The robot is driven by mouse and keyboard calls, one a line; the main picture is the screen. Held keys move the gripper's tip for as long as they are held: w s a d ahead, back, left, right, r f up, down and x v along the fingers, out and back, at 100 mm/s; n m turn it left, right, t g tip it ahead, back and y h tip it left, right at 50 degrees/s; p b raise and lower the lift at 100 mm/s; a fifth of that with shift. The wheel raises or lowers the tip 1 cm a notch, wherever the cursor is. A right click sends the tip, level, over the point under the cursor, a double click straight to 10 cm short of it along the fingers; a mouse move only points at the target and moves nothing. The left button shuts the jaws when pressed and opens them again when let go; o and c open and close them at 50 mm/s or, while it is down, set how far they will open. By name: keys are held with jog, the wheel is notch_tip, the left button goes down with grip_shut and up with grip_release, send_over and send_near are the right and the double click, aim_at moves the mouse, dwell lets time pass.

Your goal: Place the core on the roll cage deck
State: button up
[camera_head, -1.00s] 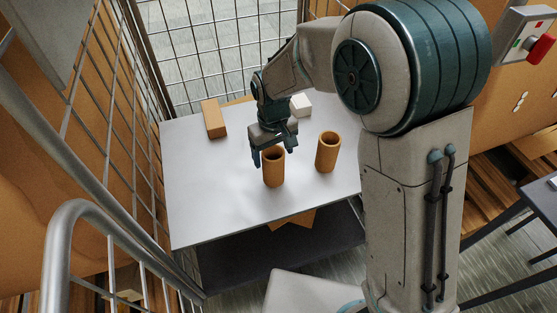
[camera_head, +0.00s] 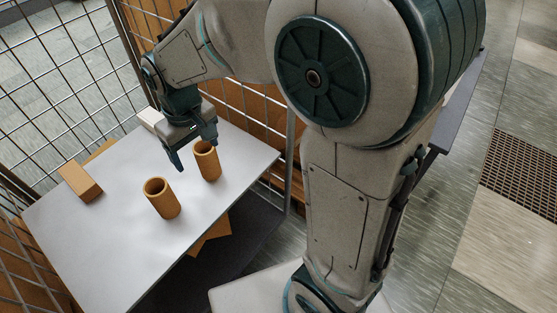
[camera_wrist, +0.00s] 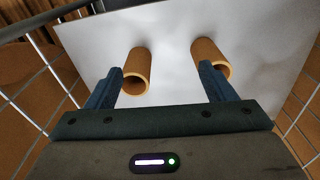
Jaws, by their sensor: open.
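Two brown hollow cores stand upright on the pale grey roll cage deck (camera_head: 95,255). The left core (camera_head: 162,198) stands apart from my gripper. The right core (camera_head: 207,161) is close beside my gripper (camera_head: 193,154), which partly overlaps its rim in the head view; I cannot tell if they touch. In the wrist view a core shows near the left finger (camera_wrist: 137,72) and another behind the right finger (camera_wrist: 210,60). My gripper (camera_wrist: 161,74) is open, with no core held between its fingers.
A brown block (camera_head: 80,182) and a white box (camera_head: 151,119) lie toward the back of the deck. Wire mesh walls (camera_head: 60,70) enclose the back and side. A dark lower shelf (camera_head: 245,235) holds cardboard pieces (camera_head: 210,235). The deck's front left is clear.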

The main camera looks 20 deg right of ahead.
jog(key=s+d+m, duration=0.2)
jog(key=s+d, duration=0.3)
jog(key=d, duration=0.2)
jog(key=s+d+r+m+t, duration=0.1)
jog(key=s+d+m, duration=0.2)
jog(key=s+d, duration=0.3)
jog(key=d, duration=0.2)
jog(key=shift+s+d+m, duration=0.15)
jog(key=shift+d+m, duration=0.15)
jog(key=shift+r, duration=0.15)
